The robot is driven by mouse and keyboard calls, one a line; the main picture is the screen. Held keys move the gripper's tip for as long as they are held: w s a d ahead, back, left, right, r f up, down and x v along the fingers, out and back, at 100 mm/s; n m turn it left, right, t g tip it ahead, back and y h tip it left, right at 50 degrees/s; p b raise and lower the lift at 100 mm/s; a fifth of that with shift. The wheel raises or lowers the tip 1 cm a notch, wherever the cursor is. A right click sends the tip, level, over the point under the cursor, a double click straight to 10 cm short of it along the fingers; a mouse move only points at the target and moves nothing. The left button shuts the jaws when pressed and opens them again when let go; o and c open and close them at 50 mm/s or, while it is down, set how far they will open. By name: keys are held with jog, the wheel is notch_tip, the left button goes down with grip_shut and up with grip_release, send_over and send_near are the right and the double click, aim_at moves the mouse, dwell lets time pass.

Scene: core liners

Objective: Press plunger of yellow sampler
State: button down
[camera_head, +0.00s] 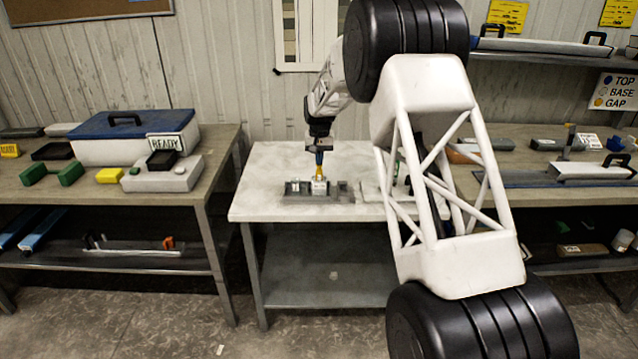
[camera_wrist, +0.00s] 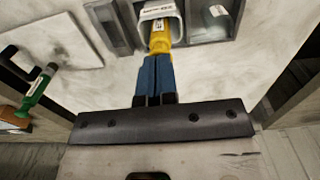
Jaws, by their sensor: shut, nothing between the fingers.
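The yellow sampler (camera_wrist: 160,38) stands in a grey holder on the white-topped table, directly beyond my fingertips in the wrist view. In the head view the yellow sampler (camera_head: 319,171) shows as a small yellow piece below my gripper (camera_head: 319,157). My gripper (camera_wrist: 156,62) has its two blue fingers shut together, pointing down at the sampler's top end. The fingers hide that end, so I cannot tell whether they touch the plunger. The grey holder (camera_head: 292,197) lies near the table's front edge.
A green-handled tool (camera_wrist: 37,90) lies to the left in the wrist view, near a white plate (camera_wrist: 55,45). The white table top (camera_head: 262,180) is clear left of the holder. Side benches carry a blue-lidded case (camera_head: 95,124) and other items.

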jog(key=shift+r, duration=2.8)
jog(key=shift+s+d+r, duration=0.2)
jog(key=shift+s+r, duration=0.15)
jog(key=shift+r, duration=0.05)
jog(key=s+d+r, duration=0.4)
jog(key=s+r, duration=0.1)
jog(key=s, duration=0.5)
jog(key=s+d+r+t, duration=0.1)
jog(key=s+d+r, duration=0.3)
jog(key=s, duration=0.7)
jog(key=s+d+r, duration=0.3)
jog(key=s+r, duration=0.4)
jog(key=s, duration=0.3)
jog(key=s+d+f, duration=0.2)
jog(key=s, duration=1)
jog(key=s+d+f+t, duration=0.1)
jog(key=s+d+f, duration=0.1)
jog(key=s, duration=1)
jog(key=s+d+f, duration=0.2)
jog(key=s, duration=1)
jog(key=shift+f+t, duration=0.25)
jog(key=shift+t, duration=0.05)
